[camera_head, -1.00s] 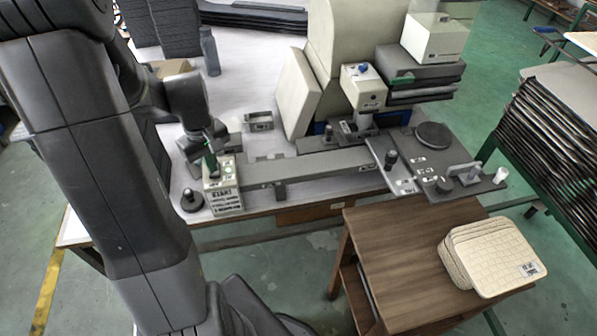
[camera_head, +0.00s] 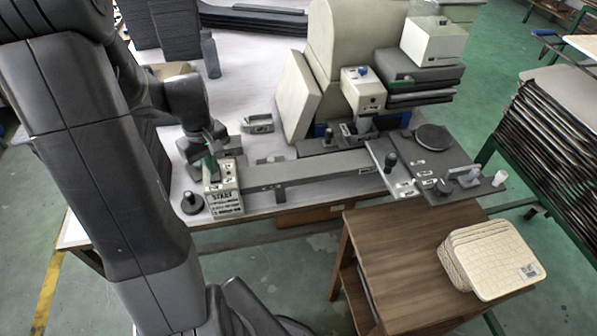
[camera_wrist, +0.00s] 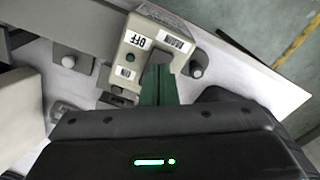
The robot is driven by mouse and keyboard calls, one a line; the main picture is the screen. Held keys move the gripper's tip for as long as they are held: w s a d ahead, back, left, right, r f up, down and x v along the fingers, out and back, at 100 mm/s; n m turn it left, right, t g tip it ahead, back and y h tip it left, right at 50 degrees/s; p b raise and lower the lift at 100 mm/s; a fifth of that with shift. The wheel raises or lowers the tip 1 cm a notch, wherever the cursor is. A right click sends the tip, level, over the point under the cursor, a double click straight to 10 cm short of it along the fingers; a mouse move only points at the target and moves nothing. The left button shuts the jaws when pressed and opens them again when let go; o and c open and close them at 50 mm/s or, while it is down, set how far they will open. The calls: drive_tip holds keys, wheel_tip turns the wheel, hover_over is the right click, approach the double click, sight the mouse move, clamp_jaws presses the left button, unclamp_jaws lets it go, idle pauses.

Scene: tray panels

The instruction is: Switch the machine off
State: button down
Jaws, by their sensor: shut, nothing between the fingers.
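The machine is a large cream unit (camera_head: 340,50) on the table, joined by a grey rail (camera_head: 305,170) to a small cream control box (camera_head: 224,200). The control box (camera_wrist: 112,57) fills the upper middle of the wrist view. Its top bears an OFF label (camera_wrist: 136,39), an ON label (camera_wrist: 127,73) and a third label. A dark piece at the box's right side stands at my fingertips; I cannot tell whether it is a switch lever. My gripper (camera_wrist: 160,72) is shut and empty, its green fingers at the box's top. Contact is unclear. In the head view my gripper (camera_head: 211,160) partly hides the box.
A black knob (camera_head: 192,202) stands left of the box. A grey plate with a round disc (camera_head: 433,137) lies at the rail's right end. A wooden stand (camera_head: 400,250) with cream pads (camera_head: 495,262) is in front. A dark bottle (camera_head: 210,54) stands behind.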

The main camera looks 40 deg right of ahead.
wheel_tip(320, 180, up, 6)
drive_tip(key=p, duration=0.3)
drive_tip(key=shift+f+p, duration=0.25)
drive_tip(key=shift+p, duration=0.05)
drive_tip(key=shift+f, duration=0.1)
wheel_tip(320, 180, down, 7)
drive_tip(key=b, duration=0.5)
drive_tip(key=shift+r, duration=0.2)
drive_tip(key=shift+r, duration=0.1)
